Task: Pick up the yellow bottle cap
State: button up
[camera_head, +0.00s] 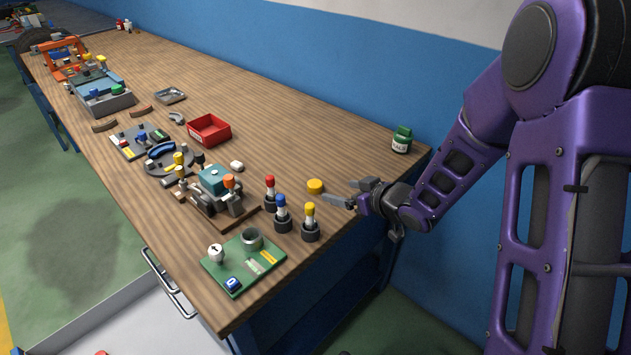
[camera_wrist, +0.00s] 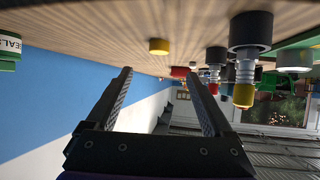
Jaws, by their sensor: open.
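The yellow bottle cap (camera_head: 315,186) is a short round disc lying on the wooden table near its right end. It also shows in the wrist view (camera_wrist: 159,46), beyond my fingertips and between their lines. My gripper (camera_head: 350,192) is open and empty, just right of the cap in the head view, low near the tabletop. Both fingers of the gripper (camera_wrist: 161,76) show spread apart in the wrist view, with a gap between them and the cap. The cap is fully visible and not touched.
Three small bottles with red (camera_head: 270,181), blue (camera_head: 279,201) and yellow (camera_head: 310,207) tops stand in dark holders left of the cap. A green jar (camera_head: 402,139) stands at the back right. A green board (camera_head: 243,262) lies at the front edge. The wood behind the cap is clear.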

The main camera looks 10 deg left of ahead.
aim_at(316, 184)
jog(key=x, duration=1.2)
jog(key=shift+w+a+r+b, duration=0.1)
jog(key=shift+b, duration=0.3)
grip_shut()
